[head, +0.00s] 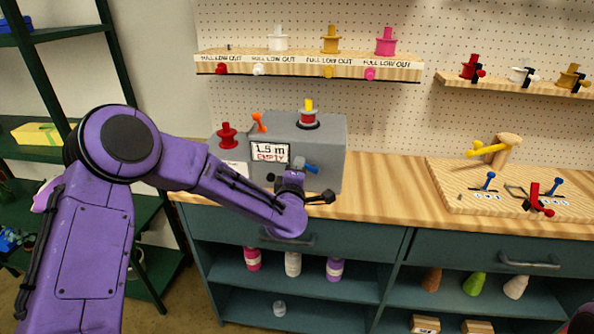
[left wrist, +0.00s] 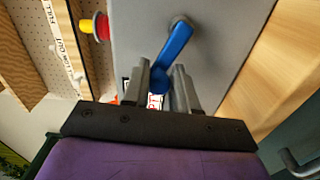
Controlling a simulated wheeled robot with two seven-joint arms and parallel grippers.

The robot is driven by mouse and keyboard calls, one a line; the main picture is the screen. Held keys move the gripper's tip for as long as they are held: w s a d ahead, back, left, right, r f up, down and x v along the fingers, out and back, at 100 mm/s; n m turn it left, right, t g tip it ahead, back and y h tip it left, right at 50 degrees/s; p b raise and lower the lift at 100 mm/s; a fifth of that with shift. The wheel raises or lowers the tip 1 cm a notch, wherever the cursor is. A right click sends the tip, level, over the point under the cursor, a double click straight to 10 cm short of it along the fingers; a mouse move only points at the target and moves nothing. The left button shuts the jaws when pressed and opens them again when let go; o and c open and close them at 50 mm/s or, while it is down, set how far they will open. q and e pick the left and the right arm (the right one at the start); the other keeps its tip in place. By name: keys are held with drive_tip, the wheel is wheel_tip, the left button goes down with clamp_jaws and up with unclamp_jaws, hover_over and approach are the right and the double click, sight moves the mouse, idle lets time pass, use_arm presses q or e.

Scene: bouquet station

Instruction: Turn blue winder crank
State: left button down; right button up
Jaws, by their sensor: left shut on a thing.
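The blue winder crank (head: 306,166) sits on the front of the grey winder box (head: 325,135), which stands on the wooden counter. In the left wrist view the crank (left wrist: 173,52) runs from its pivot down between the fingers. My left gripper (head: 300,182) is at the box front, and its fingers also show in the left wrist view (left wrist: 165,88), shut on the crank's free end. The box's display (head: 270,151) reads about 1.5 m and EMPTY. A spool with a yellow top (head: 309,113) sits on the box. My right gripper does not show.
A red spool (head: 227,135) and an orange lever (head: 259,122) are at the box's left. Shelves with spools (head: 310,62) hang above. A wooden board (head: 520,205) with small levers lies at the right. The counter between (head: 390,180) is clear.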

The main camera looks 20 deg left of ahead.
use_arm(q)
drive_tip(key=shift+w+d+r+m, duration=0.1)
drive_tip(key=shift+r+m, duration=0.2)
drive_tip(key=shift+r, duration=0.1)
drive_tip(key=c, duration=1.1)
unclamp_jaws()
drive_tip(key=shift+o, duration=0.8)
drive_tip(key=shift+d+f, duration=0.1)
drive_tip(key=shift+f, duration=0.05)
drive_tip(key=b+v, duration=0.2)
drive_tip(key=v, duration=0.8)
drive_tip(key=shift+s+b, duration=0.3)
drive_tip(key=shift+b, duration=0.05)
drive_tip(key=shift+d, duration=0.1)
